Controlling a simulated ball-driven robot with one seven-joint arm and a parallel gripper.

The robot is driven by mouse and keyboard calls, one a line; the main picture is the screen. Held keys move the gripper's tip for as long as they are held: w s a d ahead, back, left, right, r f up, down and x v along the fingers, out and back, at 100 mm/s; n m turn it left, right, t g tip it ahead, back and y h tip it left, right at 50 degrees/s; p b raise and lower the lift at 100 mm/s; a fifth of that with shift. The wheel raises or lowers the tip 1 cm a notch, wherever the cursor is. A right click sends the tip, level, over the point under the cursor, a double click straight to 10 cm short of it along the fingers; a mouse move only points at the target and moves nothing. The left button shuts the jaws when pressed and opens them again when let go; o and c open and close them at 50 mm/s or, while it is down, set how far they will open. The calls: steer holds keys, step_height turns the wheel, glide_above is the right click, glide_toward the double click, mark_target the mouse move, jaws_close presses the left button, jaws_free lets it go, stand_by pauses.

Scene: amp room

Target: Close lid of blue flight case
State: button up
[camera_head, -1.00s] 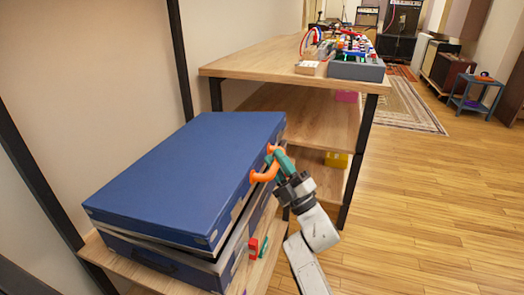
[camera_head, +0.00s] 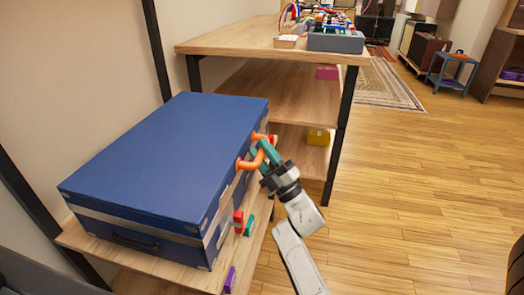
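The blue flight case (camera_head: 165,150) lies on a low wooden shelf at the left. Its lid rests down on the base, and I see no clear gap along the front edge. A black handle (camera_head: 135,243) is on its near end. The fingers look close to or touching the case. Whether they are spread or closed on anything is not clear.
A wooden shelf unit (camera_head: 260,46) stands behind, with a grey box (camera_head: 336,40) on top and a yellow box (camera_head: 318,136) below. Small red (camera_head: 238,222) and purple (camera_head: 230,279) items sit beside the case. The wooden floor at right is open.

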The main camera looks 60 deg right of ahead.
steer(key=shift+o, duration=1.4)
steer(key=shift+a+f, duration=0.1)
steer(key=shift+f, duration=0.1)
steer(key=p+v, duration=0.1)
steer(key=v, duration=1)
steer(key=shift+p, duration=0.3)
steer(key=shift+r, duration=0.1)
